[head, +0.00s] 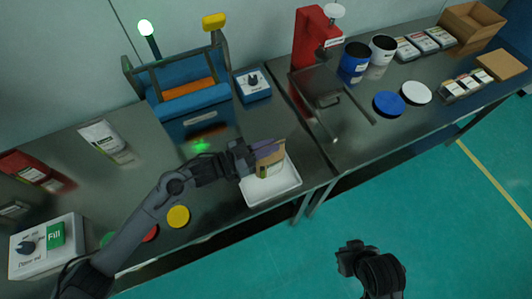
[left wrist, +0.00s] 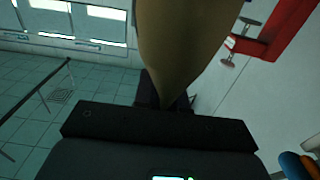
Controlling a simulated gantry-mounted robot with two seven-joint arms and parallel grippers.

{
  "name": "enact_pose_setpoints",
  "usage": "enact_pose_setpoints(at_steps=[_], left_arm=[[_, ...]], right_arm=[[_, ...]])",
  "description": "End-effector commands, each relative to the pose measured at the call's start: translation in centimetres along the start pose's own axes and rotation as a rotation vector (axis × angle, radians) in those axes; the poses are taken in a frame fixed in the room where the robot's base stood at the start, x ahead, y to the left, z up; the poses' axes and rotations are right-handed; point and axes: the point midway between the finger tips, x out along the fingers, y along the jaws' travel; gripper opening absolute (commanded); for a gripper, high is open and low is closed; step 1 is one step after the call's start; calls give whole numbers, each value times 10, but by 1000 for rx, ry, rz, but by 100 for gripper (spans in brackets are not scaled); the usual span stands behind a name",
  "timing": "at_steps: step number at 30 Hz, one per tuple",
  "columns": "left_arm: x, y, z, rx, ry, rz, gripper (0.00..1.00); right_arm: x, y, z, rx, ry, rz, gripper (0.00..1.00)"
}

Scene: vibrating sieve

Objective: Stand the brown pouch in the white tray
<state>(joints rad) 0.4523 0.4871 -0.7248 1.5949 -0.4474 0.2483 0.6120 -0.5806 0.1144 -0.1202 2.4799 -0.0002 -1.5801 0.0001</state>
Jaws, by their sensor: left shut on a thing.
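The brown pouch (head: 272,163) is gripped near its top by my left gripper (head: 262,152), which is shut on it. In the head view it hangs roughly upright over the white tray (head: 286,191), with its lower end within the tray's outline; I cannot tell whether it touches the tray floor. In the left wrist view the pouch (left wrist: 185,45) fills the top middle, beyond the dark fingers. The tray sits at the front edge of the metal bench. My right gripper (head: 350,258) is away from the bench over the green floor; its fingers are unclear.
A blue sieve machine (head: 190,108) and a blue control box (head: 252,85) stand behind. A white pouch (head: 105,140) and a red pouch (head: 28,170) are at left. Yellow (head: 178,216) and red discs lie left of the tray. A grey plate (head: 322,88) is at right.

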Motion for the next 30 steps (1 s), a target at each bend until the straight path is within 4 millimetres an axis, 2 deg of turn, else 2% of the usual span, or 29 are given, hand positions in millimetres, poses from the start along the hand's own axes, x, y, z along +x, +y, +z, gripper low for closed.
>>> enact_pose_setpoints(at_steps=[7,16,29,30], left_arm=[[-5,-4,8,0,1,0,0],[-4,-4,41,0,2,0,0],[-4,-4,47,1,2,0,0],[-4,-4,47,1,0,0,14]], right_arm=[[1,0,0,-1,0,0,0],[5,2,2,-8,-1,7,0],[7,2,3,-8,-1,7,0],[6,2,2,-7,-1,6,0]])
